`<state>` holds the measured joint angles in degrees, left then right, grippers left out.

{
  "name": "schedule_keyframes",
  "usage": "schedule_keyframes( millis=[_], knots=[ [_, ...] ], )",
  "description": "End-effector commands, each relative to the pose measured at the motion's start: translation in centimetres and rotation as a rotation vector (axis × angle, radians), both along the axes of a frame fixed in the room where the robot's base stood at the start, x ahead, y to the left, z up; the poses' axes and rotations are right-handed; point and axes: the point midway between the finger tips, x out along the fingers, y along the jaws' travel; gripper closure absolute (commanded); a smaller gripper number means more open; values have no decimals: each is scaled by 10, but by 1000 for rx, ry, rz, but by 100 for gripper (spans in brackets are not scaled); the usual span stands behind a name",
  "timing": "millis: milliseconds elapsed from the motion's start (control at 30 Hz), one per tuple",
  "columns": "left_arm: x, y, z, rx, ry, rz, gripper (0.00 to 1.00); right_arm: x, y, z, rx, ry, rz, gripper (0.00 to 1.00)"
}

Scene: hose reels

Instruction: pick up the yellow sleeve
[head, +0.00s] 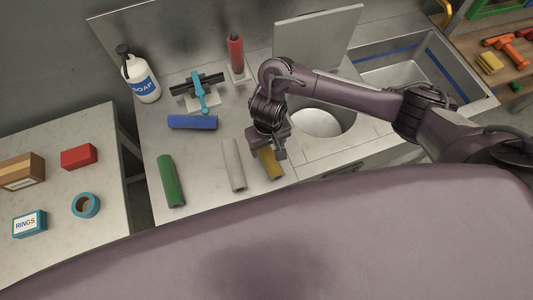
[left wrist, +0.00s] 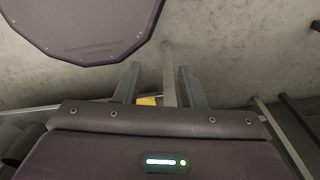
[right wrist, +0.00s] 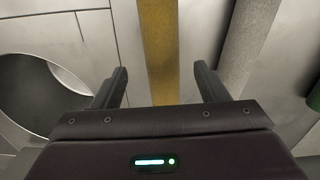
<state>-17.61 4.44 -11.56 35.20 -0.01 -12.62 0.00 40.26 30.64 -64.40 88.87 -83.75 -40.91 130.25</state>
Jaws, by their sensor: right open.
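The yellow sleeve (head: 273,167) lies on the grey counter, its far part hidden by my right gripper (head: 268,150). In the right wrist view the yellow sleeve (right wrist: 158,50) runs lengthwise between the two spread fingers of my right gripper (right wrist: 160,72), with a gap on both sides. The gripper is open and over the sleeve; I cannot tell its exact height. My left gripper (left wrist: 158,72) shows only in the left wrist view, with its fingers apart and nothing clearly between them.
A grey sleeve (head: 233,165) lies close left of the yellow one, then a green sleeve (head: 171,181). A blue sleeve (head: 192,122) lies farther back. A round basin (head: 318,122) is to the right. A soap bottle (head: 142,79) and red bottle (head: 236,54) stand behind.

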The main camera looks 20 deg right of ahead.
Motion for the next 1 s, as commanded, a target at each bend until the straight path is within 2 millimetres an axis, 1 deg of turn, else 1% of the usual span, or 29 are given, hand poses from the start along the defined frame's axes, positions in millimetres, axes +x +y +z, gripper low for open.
schedule_keyframes(
  millis=[33,167,200,300,467,600,900,967,1000],
  knots=[
    [-3,0,-8,1,4,0,64,0,1,-12,1,2,-3,33],
    [-3,0,-16,1,5,0,64,1,3,-31,0,3,-2,33],
    [-1,1,-14,1,3,0,64,1,3,-34,-1,2,-2,33],
    [5,0,-13,1,-6,0,64,2,3,-43,-1,0,0,33],
    [16,-1,-11,-2,-22,0,64,2,3,-47,0,-2,1,33],
    [16,0,-11,-1,-23,1,64,2,3,-47,0,-2,1,34],
    [11,2,-12,3,-16,1,64,2,3,-47,0,-3,1,73],
    [11,3,-12,3,-15,1,64,2,3,-47,0,-3,1,81],
    [10,3,-12,3,-15,1,64,2,3,-47,1,-3,1,82]
  ],
)
